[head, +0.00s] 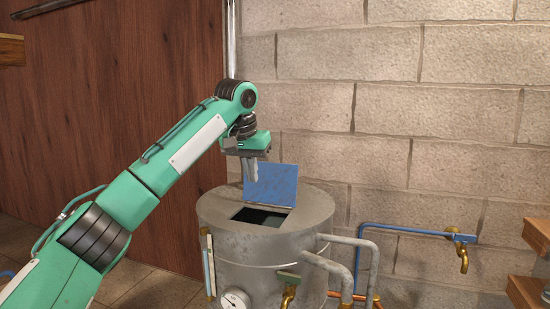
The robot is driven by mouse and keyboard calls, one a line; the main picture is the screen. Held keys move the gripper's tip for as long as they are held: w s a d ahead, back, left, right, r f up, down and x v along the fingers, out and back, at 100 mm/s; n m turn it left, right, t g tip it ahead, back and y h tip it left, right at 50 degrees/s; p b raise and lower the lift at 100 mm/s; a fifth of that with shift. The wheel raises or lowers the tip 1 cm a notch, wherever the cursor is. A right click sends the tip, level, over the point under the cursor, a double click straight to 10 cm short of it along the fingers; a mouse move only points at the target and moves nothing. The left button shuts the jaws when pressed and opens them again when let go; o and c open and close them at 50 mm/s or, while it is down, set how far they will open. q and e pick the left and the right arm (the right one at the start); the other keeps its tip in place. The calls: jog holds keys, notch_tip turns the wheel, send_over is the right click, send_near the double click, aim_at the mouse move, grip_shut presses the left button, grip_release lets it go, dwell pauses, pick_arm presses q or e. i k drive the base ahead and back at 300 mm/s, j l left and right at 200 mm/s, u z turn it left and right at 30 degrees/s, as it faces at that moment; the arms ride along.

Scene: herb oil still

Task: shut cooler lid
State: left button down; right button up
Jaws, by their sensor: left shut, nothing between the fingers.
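The cooler (255,256) is a round grey metal drum standing near the block wall. Its blue lid (276,184) stands upright at the back of a rectangular opening (261,216) in the drum's top, so the opening is uncovered and dark inside. My left gripper (250,180) points down just at the left edge of the lid, above the drum top. Its fingers are shut with nothing between them. I cannot tell whether they touch the lid. My right gripper is not in view.
A dial gauge (235,300) and a brass tap (289,294) sit on the drum's front. Grey pipes (352,243) curve out at its right. A blue pipe (405,231) with a brass tap runs along the wall. Wooden shelves (530,289) stand at the right edge.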

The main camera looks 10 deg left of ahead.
aim_at(276, 186)
jog(key=i, duration=1.25)
